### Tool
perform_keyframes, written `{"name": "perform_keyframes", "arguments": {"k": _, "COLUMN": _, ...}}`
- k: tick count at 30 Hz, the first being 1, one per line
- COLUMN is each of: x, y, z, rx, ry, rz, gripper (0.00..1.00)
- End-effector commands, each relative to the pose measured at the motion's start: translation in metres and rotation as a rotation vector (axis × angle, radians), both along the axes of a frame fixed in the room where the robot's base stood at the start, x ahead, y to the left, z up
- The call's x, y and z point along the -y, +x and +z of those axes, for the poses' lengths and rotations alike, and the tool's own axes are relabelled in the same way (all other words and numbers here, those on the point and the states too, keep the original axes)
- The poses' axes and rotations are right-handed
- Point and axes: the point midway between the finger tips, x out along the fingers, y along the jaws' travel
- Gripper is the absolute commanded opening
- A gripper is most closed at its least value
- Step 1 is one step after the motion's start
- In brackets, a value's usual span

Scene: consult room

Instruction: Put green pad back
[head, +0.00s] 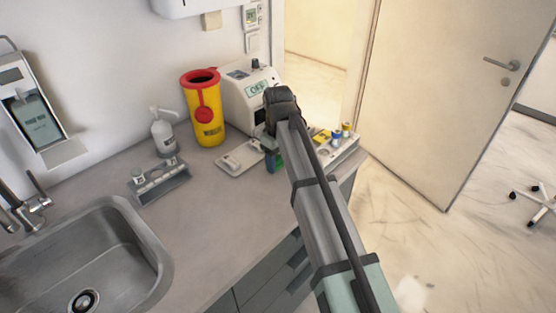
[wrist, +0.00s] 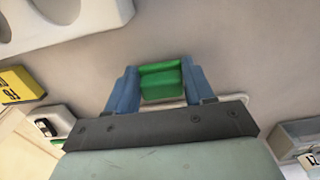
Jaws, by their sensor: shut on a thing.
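My gripper (wrist: 160,88) is shut on the green pad (wrist: 160,80), which sits between its two blue fingers in the wrist view. In the head view the gripper (head: 274,156) is over the counter, and the green pad (head: 280,160) shows only as a small patch beside a finger. A pale flat tray (head: 240,158) lies on the counter just left of the gripper. A white tray (head: 345,150) with small coloured items is to the right, partly behind my arm. I cannot tell how high the pad is above the counter.
A white device with a green-lettered display (head: 257,88) stands behind the gripper. A yellow bin with a red lid (head: 207,115), a pump bottle (head: 163,135) and a small grey rack (head: 160,182) are to the left. The sink (head: 85,260) is at front left. Counter between is clear.

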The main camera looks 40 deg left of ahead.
Motion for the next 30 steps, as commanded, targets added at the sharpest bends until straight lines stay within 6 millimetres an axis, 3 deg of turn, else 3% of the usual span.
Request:
{"name": "perform_keyframes", "arguments": {"k": 4, "x": 0.0, "y": 0.0, "z": -0.003, "rx": 0.0, "ry": 0.0, "rz": 0.0, "gripper": 0.24}}
{"name": "perform_keyframes", "arguments": {"k": 5, "x": 0.0, "y": 0.0, "z": -0.003, "rx": 0.0, "ry": 0.0, "rz": 0.0, "gripper": 0.55}}
{"name": "perform_keyframes", "arguments": {"k": 12, "x": 0.0, "y": 0.0, "z": -0.003, "rx": 0.0, "ry": 0.0, "rz": 0.0, "gripper": 0.78}}
{"name": "perform_keyframes", "arguments": {"k": 23, "x": 0.0, "y": 0.0, "z": 0.003, "rx": 0.0, "ry": 0.001, "rz": 0.0, "gripper": 0.78}}
{"name": "perform_keyframes", "arguments": {"k": 30, "x": -0.001, "y": 0.001, "z": 0.037, "rx": 0.001, "ry": 0.002, "rz": 0.0, "gripper": 0.78}}
